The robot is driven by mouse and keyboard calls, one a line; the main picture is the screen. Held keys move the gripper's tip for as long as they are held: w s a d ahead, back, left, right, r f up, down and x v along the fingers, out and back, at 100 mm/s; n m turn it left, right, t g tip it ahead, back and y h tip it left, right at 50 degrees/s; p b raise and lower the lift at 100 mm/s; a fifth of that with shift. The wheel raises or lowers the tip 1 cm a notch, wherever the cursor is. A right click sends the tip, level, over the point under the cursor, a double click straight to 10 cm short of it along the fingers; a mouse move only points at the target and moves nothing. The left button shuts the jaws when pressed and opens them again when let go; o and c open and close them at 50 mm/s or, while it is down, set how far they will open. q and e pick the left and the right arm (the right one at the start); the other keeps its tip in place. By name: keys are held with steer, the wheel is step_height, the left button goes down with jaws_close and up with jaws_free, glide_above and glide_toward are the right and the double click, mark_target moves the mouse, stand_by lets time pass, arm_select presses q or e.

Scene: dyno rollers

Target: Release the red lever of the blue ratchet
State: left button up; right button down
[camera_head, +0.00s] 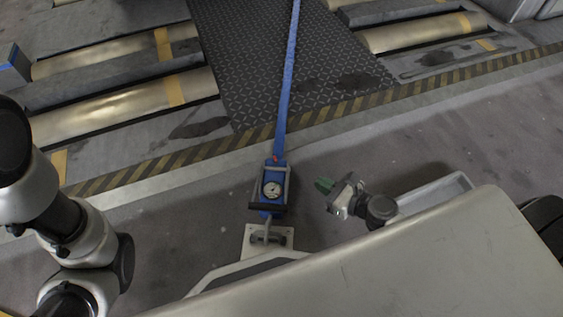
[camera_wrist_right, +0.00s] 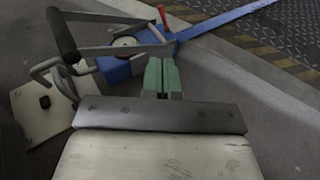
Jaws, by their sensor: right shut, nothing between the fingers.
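The blue ratchet (camera_head: 266,208) lies on the floor at the end of a blue strap (camera_head: 286,95). It has a round dial, a metal frame and a black handle (camera_head: 268,207). In the right wrist view the blue ratchet (camera_wrist_right: 115,70) shows a slim red lever (camera_wrist_right: 163,18) standing at its strap end and a flatter red part (camera_wrist_right: 124,41) near the dial. In the head view only a little red shows at that end. My right gripper (camera_head: 324,185), with green fingertips, is right of the ratchet, apart from it. Its fingers (camera_wrist_right: 162,72) are shut and empty. My left gripper is out of view.
A hook joins the ratchet to a floor anchor plate (camera_head: 252,241). Metal rollers (camera_head: 125,100) and a dark tread plate (camera_head: 270,60) lie beyond a yellow-black striped edge (camera_head: 330,112). A grey tray-like part (camera_head: 440,192) is right of my right gripper. Floor beside the ratchet is clear.

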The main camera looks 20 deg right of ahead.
steer(key=b, duration=0.1)
glide_toward(276, 159)
steer(key=w+a+f, duration=0.2)
steer(key=w, duration=0.1)
steer(key=shift+w+a+r, duration=0.1)
steer(key=shift+w+a, duration=0.1)
steer(key=shift+w, duration=0.3)
steer(key=shift+w+a+r, duration=0.1)
steer(key=shift+w+a, duration=0.1)
steer(key=shift+w, duration=0.3)
steer(key=shift+w+a+f, duration=0.1)
steer(key=shift+w+a, duration=0.25)
steer(key=shift+w, duration=0.2)
